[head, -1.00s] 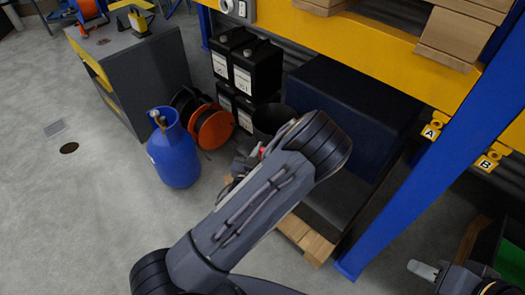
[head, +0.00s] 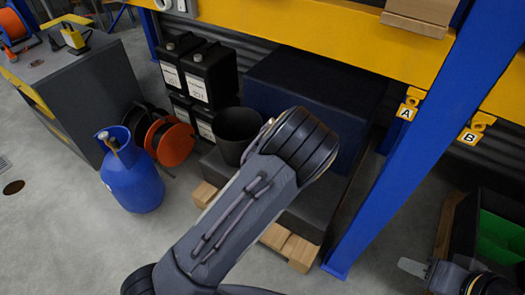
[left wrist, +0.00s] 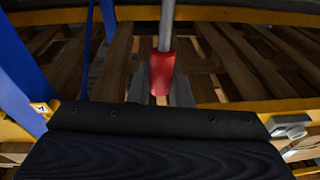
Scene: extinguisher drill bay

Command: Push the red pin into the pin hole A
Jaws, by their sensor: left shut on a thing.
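The red pin (left wrist: 162,76) shows in the left wrist view, with a red end and a grey shaft running up out of the picture. My left gripper (left wrist: 160,88) is shut on its red end. In the head view the left gripper and the pin are hidden behind my left arm. Pin hole A is at the yellow bracket (head: 414,94) under the yellow beam, above the tag marked A (head: 407,112). My right gripper (head: 413,268) is at the lower right; one grey finger shows, and its opening is unclear.
A second tag, B (head: 469,137), hangs right of the blue rack post (head: 400,160). A dark blue box (head: 305,95) and a black bucket (head: 236,132) stand below the beam. A blue gas bottle (head: 132,178) stands left. Wooden slats (left wrist: 235,65) fill the wrist view's background.

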